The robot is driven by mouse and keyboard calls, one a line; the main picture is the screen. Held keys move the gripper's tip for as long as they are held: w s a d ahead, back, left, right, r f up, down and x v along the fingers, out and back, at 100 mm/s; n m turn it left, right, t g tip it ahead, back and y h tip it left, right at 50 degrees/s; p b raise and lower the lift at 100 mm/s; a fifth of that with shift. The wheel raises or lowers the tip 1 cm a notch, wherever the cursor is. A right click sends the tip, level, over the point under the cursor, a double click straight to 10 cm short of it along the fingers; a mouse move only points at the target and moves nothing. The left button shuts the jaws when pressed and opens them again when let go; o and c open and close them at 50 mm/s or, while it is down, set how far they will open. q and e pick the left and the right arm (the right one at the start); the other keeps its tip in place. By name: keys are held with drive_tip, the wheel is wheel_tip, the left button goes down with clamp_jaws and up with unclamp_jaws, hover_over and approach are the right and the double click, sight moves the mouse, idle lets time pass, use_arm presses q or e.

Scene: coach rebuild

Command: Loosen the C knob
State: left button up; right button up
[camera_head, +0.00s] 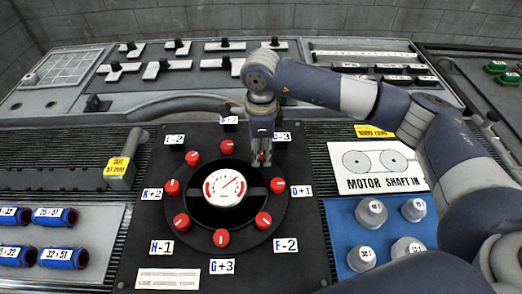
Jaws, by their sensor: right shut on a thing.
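A black round plate carries a ring of red knobs around a white dial (224,187). The C knob (266,159) sits at the upper right of the ring, beside the label reading C-3 (283,136). My right gripper (262,160) points down over it and is shut on it. The gripper's fingers hide most of the knob, so its angle cannot be read. My left gripper is not in view.
Other red knobs stand close by, one at the top (227,146) and one by D+1 (277,185). A blue tray (389,237) with grey weights lies right. A yellow-tagged lever (120,166) stands left. Blue cylinders (63,257) lie lower left.

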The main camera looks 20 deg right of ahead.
sight(261, 155)
drive_tip(key=o, duration=1.1)
wheel_tip(261, 155, up, 12)
